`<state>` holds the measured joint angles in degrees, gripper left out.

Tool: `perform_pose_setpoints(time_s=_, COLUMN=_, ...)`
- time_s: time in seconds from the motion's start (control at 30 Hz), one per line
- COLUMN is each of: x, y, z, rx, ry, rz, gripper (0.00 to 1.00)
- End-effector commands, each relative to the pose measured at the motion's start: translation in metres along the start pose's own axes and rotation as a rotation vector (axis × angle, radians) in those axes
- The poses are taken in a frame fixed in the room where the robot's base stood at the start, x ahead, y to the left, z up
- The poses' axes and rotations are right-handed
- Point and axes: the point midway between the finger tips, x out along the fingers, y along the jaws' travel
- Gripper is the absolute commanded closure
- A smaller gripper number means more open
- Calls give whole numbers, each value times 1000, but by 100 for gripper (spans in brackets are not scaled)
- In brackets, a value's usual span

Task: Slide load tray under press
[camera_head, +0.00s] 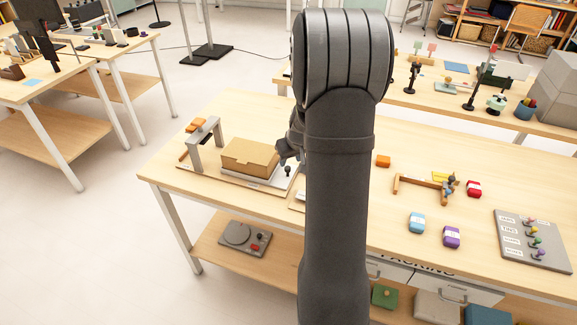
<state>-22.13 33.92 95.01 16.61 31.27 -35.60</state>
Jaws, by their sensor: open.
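A cardboard box (250,154) sits on a flat grey-white tray (262,180) on the left part of the table. A dark knob (288,171) stands at the tray's right end. The grey arch-shaped press (194,150) stands just left of the box, and the box is outside the arch, on its right. My gripper (286,155) is open at the tray's right end, close above the knob. Whether it touches the knob cannot be told. My own arm hides the table just right of the tray.
The table's front left is clear.

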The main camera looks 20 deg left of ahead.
Motion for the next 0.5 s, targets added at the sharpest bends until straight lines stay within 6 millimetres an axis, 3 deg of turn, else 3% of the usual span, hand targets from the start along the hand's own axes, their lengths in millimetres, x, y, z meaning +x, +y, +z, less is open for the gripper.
perform_pose_setpoints(time_s=0.2, x=35, y=0, z=0, rx=0, ry=-1, rz=-1, gripper=59)
perform_pose_setpoints(time_s=0.5, x=55, y=0, z=0, rx=1, ry=1, rz=0, gripper=59)
